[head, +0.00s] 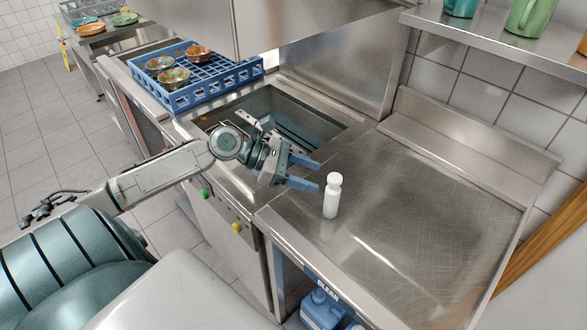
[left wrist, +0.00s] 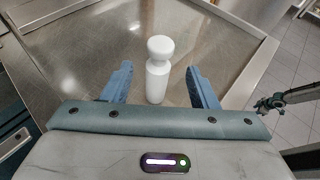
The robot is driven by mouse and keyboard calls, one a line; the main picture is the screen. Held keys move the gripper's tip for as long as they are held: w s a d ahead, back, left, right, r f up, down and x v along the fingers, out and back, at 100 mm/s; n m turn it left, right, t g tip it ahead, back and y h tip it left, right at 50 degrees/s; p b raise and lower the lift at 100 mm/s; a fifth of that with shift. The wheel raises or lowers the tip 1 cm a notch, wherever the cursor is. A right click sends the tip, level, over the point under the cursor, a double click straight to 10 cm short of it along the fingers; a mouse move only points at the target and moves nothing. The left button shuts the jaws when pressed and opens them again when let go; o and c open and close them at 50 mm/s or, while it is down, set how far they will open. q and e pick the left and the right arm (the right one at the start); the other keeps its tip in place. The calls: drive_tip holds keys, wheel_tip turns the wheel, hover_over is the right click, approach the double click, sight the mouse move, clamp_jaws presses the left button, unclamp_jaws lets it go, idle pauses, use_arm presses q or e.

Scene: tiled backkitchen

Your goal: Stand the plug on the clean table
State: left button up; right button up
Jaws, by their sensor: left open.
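The white plug (head: 332,196) stands upright on the steel clean table (head: 430,225), near its left side. It has a rounded knob on top of a narrower neck and a cylindrical body. My left gripper (head: 318,175) is open beside the plug, its blue fingers pointing toward it. In the left wrist view the plug (left wrist: 157,70) stands between and ahead of the two open fingers (left wrist: 160,92), with a gap on each side. No contact shows.
A sink basin (head: 290,118) lies left of the table. A shelf (head: 500,40) with green vessels hangs above the back. Blue jugs (head: 322,308) stand under the table. The table's right part is clear.

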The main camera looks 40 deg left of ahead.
use_arm(q)
drive_tip(key=shift+p+v, duration=0.35)
drive_tip(key=shift+v, duration=1.3)
